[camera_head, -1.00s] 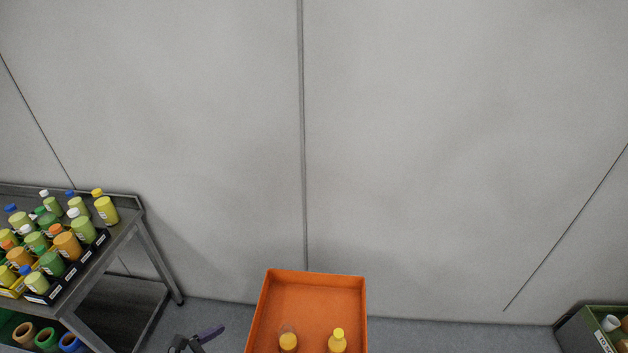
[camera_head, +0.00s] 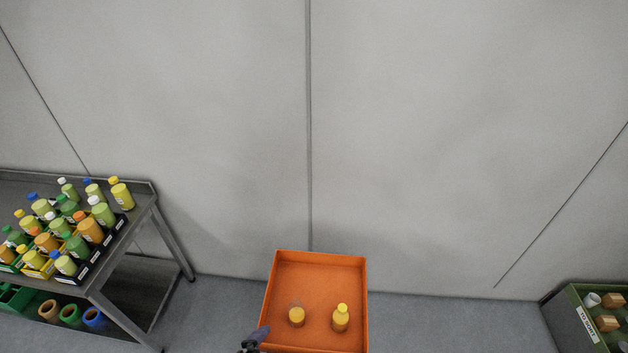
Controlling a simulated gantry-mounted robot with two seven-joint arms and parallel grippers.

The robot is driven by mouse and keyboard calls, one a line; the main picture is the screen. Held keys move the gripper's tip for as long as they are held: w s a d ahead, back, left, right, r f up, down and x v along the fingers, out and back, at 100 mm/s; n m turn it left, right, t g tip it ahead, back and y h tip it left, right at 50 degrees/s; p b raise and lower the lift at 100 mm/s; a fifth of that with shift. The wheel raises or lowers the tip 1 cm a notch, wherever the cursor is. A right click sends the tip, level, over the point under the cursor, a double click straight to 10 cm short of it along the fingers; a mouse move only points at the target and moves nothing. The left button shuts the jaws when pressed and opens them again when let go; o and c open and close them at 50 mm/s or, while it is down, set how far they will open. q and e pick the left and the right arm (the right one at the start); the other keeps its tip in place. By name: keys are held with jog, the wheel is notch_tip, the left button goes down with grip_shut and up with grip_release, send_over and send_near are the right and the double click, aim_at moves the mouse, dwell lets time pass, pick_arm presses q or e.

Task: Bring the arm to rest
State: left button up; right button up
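My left gripper (camera_head: 254,341) shows at the bottom edge, at the lower left corner of the orange tray (camera_head: 320,258). Only a dark part of it is in view, so I cannot tell whether it is open or shut. My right gripper is not in view. In the tray a yellow bottle with a yellow cap (camera_head: 340,319) stands at the right. To its left is a shorter yellow container (camera_head: 297,316) with something clear above it.
A grey metal cart (camera_head: 161,226) at the left holds several capped bottles in bins on top. Rings in brown, green and blue (camera_head: 95,317) lie on its lower shelf. A green bin (camera_head: 565,312) with boxes stands at the right. Grey floor lies between.

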pick_arm(q)
jog(key=s+a+r+n+g+y+p, duration=0.2)
jog(key=s+a+n+g, duration=0.3)
jog(key=s+a+n, duration=0.6)
jog(key=s+n+y+p, duration=0.1)
jog(key=s+n, duration=0.1)
jog(key=shift+r+n, duration=0.15)
jog(key=shift+n, duration=0.25)
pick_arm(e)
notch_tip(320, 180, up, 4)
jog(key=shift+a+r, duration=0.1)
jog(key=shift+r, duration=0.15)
pick_arm(q)
jog(key=shift+s, duration=0.1)
